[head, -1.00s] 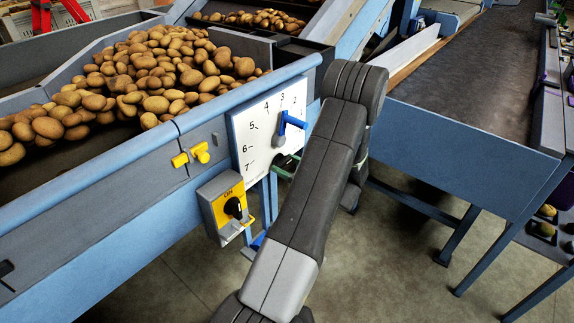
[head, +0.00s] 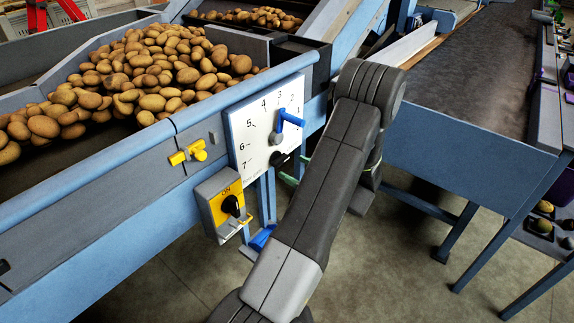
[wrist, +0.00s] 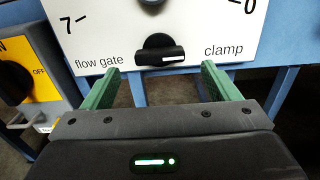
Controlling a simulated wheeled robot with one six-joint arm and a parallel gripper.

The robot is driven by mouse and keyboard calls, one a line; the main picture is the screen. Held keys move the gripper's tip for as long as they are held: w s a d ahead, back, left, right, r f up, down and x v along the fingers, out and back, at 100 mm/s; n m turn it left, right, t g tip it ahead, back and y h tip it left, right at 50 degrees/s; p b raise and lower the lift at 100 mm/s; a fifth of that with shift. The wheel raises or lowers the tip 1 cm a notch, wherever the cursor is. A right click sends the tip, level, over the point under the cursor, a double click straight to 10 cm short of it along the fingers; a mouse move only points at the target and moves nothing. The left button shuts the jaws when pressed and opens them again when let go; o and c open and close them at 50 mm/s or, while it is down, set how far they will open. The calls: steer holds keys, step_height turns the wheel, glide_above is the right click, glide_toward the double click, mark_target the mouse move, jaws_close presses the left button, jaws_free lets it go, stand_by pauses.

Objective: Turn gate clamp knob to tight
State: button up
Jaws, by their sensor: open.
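The clamp knob (wrist: 158,50) is black with a white mark and sits low on the white dial plate (wrist: 105,45), between the printed words "flow gate" and "clamp". Its white mark lies about level and points right in the wrist view. The knob also shows in the head view (head: 278,158), below the blue gate lever (head: 289,118). My gripper (wrist: 159,69) is open, with one green finger on each side of the knob and slightly below it. It looks empty, and I see no contact with the knob. My arm hides most of the gripper in the head view.
A yellow-and-grey switch box (head: 222,205) with a black ON/OFF knob hangs left of the plate. A yellow T-handle (head: 188,153) is above it. Potatoes (head: 150,75) fill the hopper behind. A blue-framed conveyor (head: 470,145) stands to the right.

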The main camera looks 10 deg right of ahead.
mark_target(283, 162)
steer(key=v, duration=0.9)
steer(key=x, duration=1.4)
steer(key=shift+s, duration=0.1)
steer(key=shift+s+d, duration=0.1)
